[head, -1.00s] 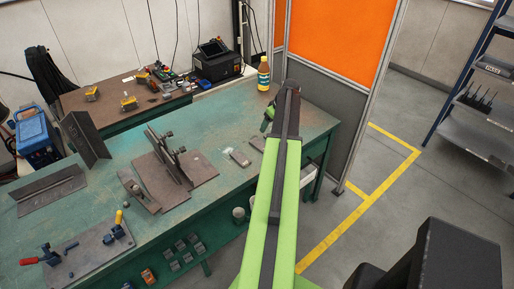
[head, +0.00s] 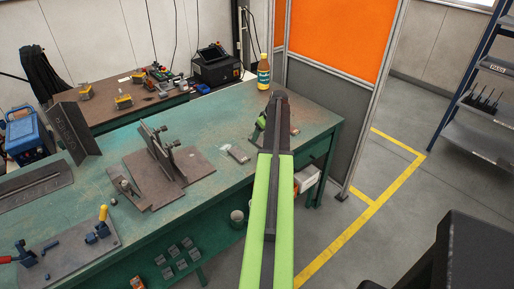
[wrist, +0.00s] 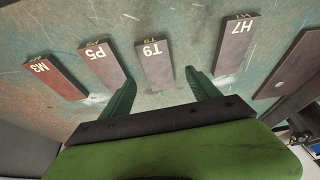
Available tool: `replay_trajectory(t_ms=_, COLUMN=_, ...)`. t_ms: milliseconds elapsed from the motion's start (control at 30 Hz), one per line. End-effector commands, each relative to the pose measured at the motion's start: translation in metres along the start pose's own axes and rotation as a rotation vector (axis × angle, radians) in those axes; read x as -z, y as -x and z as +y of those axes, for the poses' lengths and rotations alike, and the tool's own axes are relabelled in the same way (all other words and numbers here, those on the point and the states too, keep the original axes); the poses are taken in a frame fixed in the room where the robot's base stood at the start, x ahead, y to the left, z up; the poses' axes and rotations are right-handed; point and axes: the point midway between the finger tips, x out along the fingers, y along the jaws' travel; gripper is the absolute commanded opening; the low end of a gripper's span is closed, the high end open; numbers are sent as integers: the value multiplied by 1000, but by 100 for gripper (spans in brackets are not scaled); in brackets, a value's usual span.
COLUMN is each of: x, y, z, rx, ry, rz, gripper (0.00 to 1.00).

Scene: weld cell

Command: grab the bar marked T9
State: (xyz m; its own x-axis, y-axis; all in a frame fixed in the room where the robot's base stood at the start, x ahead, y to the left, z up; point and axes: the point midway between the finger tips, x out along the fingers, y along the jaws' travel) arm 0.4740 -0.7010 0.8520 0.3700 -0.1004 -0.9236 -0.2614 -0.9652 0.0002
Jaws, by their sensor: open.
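The bar marked T9 (wrist: 156,62) lies flat on the worn green bench top in the wrist view, its label upside down. My gripper (wrist: 160,79) is open and empty. Its two green fingers point toward the bar, one on each side of its near end. I cannot tell their height above the bench. Bars P5 (wrist: 101,64) and M3 (wrist: 56,78) lie to the left of T9, and H7 (wrist: 237,45) lies to the right. In the head view my arm hides most of this spot, and T9 cannot be picked out.
One small bar (head: 237,154) shows beside my arm. A brown fixture plate (head: 187,172) with an upright stands to its left. A bottle (head: 263,72) stands at the bench's back corner. An orange screen (head: 340,35) rises behind the bench.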

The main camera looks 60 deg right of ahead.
Motion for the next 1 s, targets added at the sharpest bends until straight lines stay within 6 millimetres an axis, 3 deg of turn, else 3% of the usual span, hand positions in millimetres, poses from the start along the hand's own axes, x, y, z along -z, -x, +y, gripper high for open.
replay_trajectory(t_ms=33, x=-2, y=-16, z=2, rx=0, ry=0, rz=0, gripper=71)
replay_trajectory(t_ms=200, x=-2, y=-43, z=2, rx=0, ry=0, rz=0, gripper=71)
replay_trajectory(t_ms=467, x=0, y=-41, z=1, rx=0, ry=1, rz=0, gripper=70)
replay_trajectory(t_ms=1000, x=0, y=-41, z=0, rx=1, ry=2, rz=0, gripper=0)
